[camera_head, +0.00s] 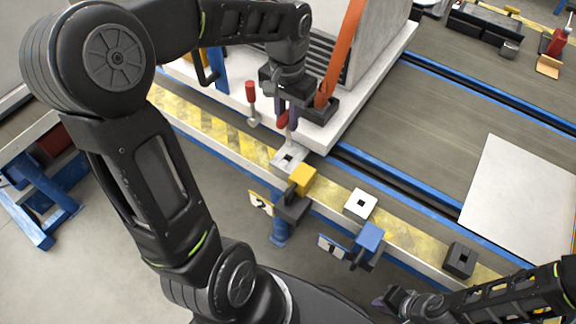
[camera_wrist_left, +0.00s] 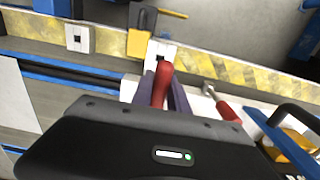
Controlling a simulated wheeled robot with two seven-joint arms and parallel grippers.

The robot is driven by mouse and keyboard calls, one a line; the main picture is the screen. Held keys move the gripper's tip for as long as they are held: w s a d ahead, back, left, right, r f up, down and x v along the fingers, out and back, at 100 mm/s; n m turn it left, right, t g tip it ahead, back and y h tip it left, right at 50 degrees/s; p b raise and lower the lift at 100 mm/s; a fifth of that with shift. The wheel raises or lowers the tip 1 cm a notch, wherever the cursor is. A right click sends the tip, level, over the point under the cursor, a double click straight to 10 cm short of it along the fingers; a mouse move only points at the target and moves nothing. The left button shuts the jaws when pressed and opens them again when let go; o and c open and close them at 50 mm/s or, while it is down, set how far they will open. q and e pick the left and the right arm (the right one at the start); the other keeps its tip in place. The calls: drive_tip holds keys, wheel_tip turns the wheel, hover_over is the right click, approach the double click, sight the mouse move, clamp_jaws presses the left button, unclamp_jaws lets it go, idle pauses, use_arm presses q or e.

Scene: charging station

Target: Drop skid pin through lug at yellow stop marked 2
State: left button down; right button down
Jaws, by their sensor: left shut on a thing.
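My left gripper (camera_head: 285,119) is shut on the red handle of a skid pin (camera_head: 283,121). In the left wrist view the red handle (camera_wrist_left: 163,84) stands between the purple fingers (camera_wrist_left: 166,96). The grey lug (camera_head: 281,164), with a dark square hole, sticks out from the skid (camera_head: 331,142) beside the yellow stop (camera_head: 302,178). The plate marked 2 (camera_head: 261,203) hangs by that stop. The gripper is over the lug's skid side; whether the pin's tip is in the hole cannot be told. My right gripper (camera_head: 382,303) is low at the bottom, its fingers barely visible.
A second red-handled pin (camera_head: 251,94) is at the skid's edge, left of my left gripper. A blue stop (camera_head: 369,238) marked 1 and a white square-holed plate (camera_head: 360,204) lie to the right. An orange strap (camera_head: 343,50) rises close beside the gripper.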

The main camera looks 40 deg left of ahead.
sight(287, 144)
use_arm(q)
wheel_tip(287, 144, down, 5)
drive_tip(key=shift+r+b, duration=0.1)
drive_tip(key=shift+b, duration=0.4)
drive_tip(key=shift+f+b, duration=0.6)
drive_tip(key=shift+f, duration=1.95)
drive_tip(key=shift+f, duration=0.15)
drive_tip(key=c, duration=1.3)
unclamp_jaws()
drive_tip(key=shift+r, duration=0.25)
wheel_tip(287, 144, up, 12)
drive_tip(key=p, duration=0.2)
drive_tip(key=shift+p, duration=0.3)
